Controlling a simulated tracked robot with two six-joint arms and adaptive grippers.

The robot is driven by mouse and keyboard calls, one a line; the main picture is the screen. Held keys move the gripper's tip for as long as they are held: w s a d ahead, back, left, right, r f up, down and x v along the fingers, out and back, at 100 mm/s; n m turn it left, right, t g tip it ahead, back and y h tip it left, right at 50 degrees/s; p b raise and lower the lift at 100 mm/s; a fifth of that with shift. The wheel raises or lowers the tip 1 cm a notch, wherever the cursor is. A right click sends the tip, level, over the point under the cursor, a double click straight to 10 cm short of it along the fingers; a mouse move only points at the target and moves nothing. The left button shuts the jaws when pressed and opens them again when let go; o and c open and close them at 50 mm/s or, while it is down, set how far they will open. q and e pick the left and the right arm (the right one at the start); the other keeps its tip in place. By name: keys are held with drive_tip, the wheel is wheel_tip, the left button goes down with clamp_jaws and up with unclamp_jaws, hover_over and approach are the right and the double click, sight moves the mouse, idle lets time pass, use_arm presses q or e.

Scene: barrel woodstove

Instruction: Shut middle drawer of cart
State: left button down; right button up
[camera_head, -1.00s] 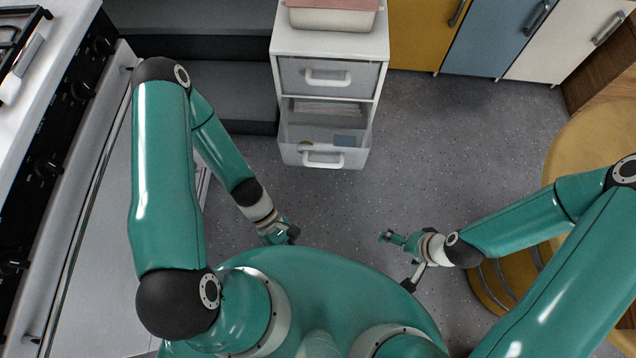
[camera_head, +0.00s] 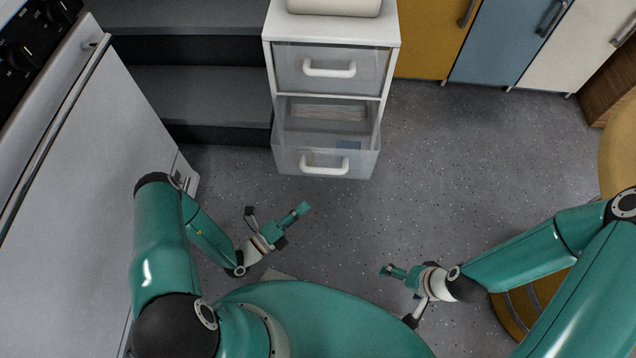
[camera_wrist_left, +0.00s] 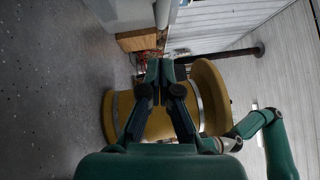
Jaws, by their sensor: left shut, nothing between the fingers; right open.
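The white cart (camera_head: 395,60) stands ahead of me in the head view. Its top drawer (camera_head: 328,70) is closed. The drawer below it, the middle drawer (camera_head: 300,162), is pulled out; it has a see-through grey front, a white handle and flat papery contents. My left gripper (camera_head: 303,209) is below and slightly left of the drawer front in the picture, apart from it. In the left wrist view its fingers (camera_wrist_left: 158,82) are together and empty. My right gripper (camera_head: 384,270) is open and empty, farther from the drawer at lower right.
Dark steps (camera_head: 205,95) are left of the cart. A white oven front (camera_head: 100,150) is at far left. Yellow, blue and white cabinets (camera_head: 497,40) are behind right. A round yellow stool (camera_head: 619,150) is at right. Speckled floor (camera_head: 450,180) between is clear.

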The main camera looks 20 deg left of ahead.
use_arm(q)
drive_tip(key=w+d+r+b, duration=0.1)
drive_tip(key=w, duration=0.7)
drive_tip(key=shift+w+d+r, duration=0.25)
drive_tip(key=shift+d+r, duration=0.05)
use_arm(e)
drive_tip(key=shift+f, duration=0.7)
